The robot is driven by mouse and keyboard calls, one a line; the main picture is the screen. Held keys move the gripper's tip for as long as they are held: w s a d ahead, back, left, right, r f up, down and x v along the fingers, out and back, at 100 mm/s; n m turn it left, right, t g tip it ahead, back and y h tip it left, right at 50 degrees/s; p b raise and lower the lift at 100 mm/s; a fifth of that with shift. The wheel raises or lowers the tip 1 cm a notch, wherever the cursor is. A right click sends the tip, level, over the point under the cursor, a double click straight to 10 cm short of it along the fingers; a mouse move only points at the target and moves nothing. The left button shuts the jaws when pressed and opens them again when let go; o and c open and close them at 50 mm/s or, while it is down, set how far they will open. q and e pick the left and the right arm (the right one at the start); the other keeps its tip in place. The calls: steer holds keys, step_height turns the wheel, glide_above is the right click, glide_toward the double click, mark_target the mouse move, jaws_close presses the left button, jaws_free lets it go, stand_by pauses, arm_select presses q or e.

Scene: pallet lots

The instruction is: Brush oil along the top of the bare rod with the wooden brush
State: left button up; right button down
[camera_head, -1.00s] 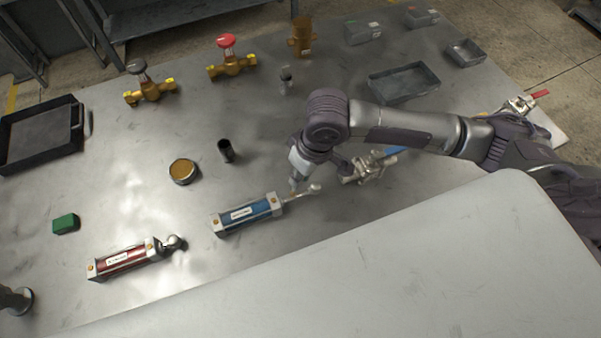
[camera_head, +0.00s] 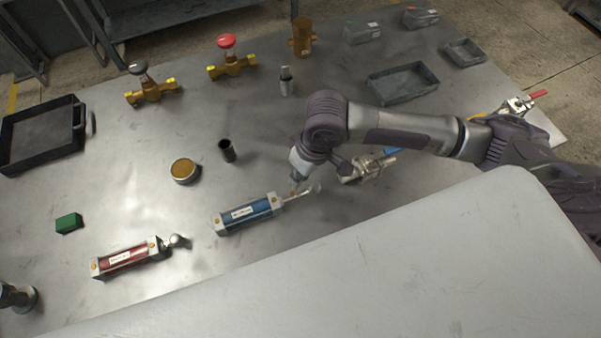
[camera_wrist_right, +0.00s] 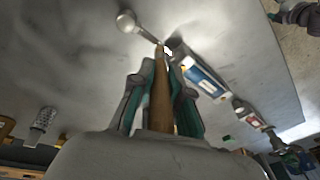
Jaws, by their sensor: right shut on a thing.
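A blue cylinder (camera_head: 245,215) lies on the steel table, with a bare metal rod (camera_head: 302,192) reaching right from it to a ball-shaped end. My right gripper (camera_head: 297,180) is just above this rod. In the right wrist view, my right gripper (camera_wrist_right: 161,95) is shut on the wooden brush (camera_wrist_right: 160,100). The brush points at the rod (camera_wrist_right: 143,32), near the end block of the blue cylinder (camera_wrist_right: 203,78). Its tip is at the rod; whether it touches is hard to tell.
A red cylinder (camera_head: 128,258) with a short rod end lies left. A round tin (camera_head: 184,170), a black cup (camera_head: 227,151) and a green block (camera_head: 69,223) stand farther in. A clamp with a blue handle (camera_head: 367,167) sits right of the rod. Trays and brass valves are behind.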

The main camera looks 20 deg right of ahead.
steer(key=shift+f, duration=0.55)
stand_by(0.4)
steer(key=shift+r+p, duration=0.1)
steer(key=shift+p, duration=0.45)
steer(key=shift+d, duration=0.2)
steer(key=shift+d+p, duration=0.4)
steer(key=shift+d, duration=0.35)
steer(key=shift+a, duration=0.15)
steer(key=shift+a+p, duration=0.4)
steer(key=shift+p, duration=0.05)
steer(key=shift+a, duration=0.4)
